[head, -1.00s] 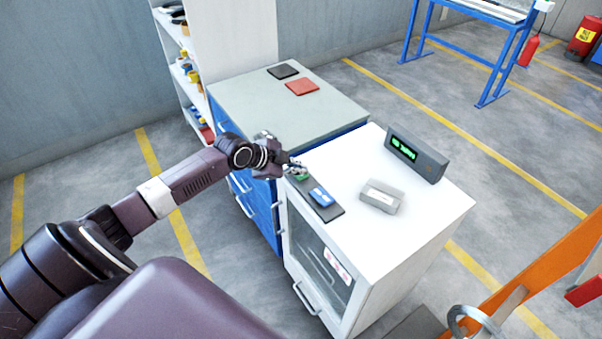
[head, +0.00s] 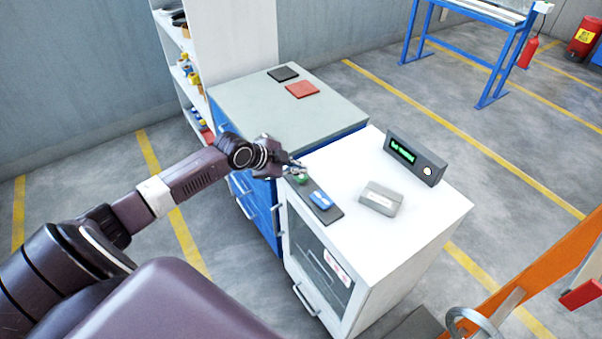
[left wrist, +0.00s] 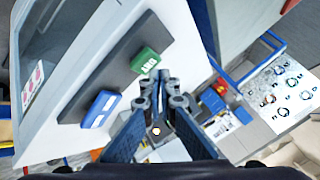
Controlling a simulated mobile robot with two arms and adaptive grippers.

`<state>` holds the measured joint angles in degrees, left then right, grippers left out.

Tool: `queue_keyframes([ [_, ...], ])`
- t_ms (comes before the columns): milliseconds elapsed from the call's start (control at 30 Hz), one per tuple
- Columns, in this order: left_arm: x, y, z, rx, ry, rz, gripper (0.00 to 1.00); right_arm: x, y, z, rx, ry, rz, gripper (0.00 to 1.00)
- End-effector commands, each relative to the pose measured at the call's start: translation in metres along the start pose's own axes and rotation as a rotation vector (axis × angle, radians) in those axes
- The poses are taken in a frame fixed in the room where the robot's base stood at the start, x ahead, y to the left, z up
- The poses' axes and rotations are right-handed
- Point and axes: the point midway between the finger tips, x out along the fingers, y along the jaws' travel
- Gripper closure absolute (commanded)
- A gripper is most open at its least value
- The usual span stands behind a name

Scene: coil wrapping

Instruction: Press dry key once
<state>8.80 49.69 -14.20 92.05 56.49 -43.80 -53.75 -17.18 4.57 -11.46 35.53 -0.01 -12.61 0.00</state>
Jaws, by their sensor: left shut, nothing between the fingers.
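A dark key strip (head: 327,207) lies along the front-left edge of the white cabinet top (head: 345,165). It carries a green key (head: 301,179) at its far end and a blue key (head: 320,200) nearer the front. Both keys also show in the left wrist view, green (left wrist: 146,61) and blue (left wrist: 101,108); I cannot read which is the dry key. My left gripper (head: 298,168) is shut and empty, its tips close by the green key. In the wrist view the fingertips (left wrist: 164,84) appear just beside the green key; contact cannot be told. My right gripper is not in view.
A dark display box (head: 413,158) with green text and a lit round light stands at the back of the cabinet. A grey box (head: 381,198) sits mid-top. A grey-topped blue cabinet (head: 260,110) adjoins, bearing a black pad (head: 283,72) and a red pad (head: 302,89).

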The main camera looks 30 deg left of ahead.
Motion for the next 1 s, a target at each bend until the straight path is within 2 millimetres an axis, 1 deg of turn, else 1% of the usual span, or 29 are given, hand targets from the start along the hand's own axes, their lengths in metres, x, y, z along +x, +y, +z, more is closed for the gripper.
queue_keyframes([
  [33,-0.002,-0.002,-0.002,0.000,0.000,0.000,1.00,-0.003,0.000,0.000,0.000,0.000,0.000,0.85],
  [300,-0.002,-0.002,-0.002,0.001,0.001,-0.001,1.00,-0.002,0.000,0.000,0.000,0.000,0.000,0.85],
  [433,-0.004,-0.004,-0.004,0.001,0.001,-0.001,1.00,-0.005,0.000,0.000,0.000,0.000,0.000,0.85],
  [900,-0.036,-0.026,-0.027,0.002,0.001,-0.001,1.00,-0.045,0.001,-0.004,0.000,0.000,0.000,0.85],
  [1000,-0.038,-0.028,-0.028,0.001,0.001,0.000,1.00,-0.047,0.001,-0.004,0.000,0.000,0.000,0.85],
])
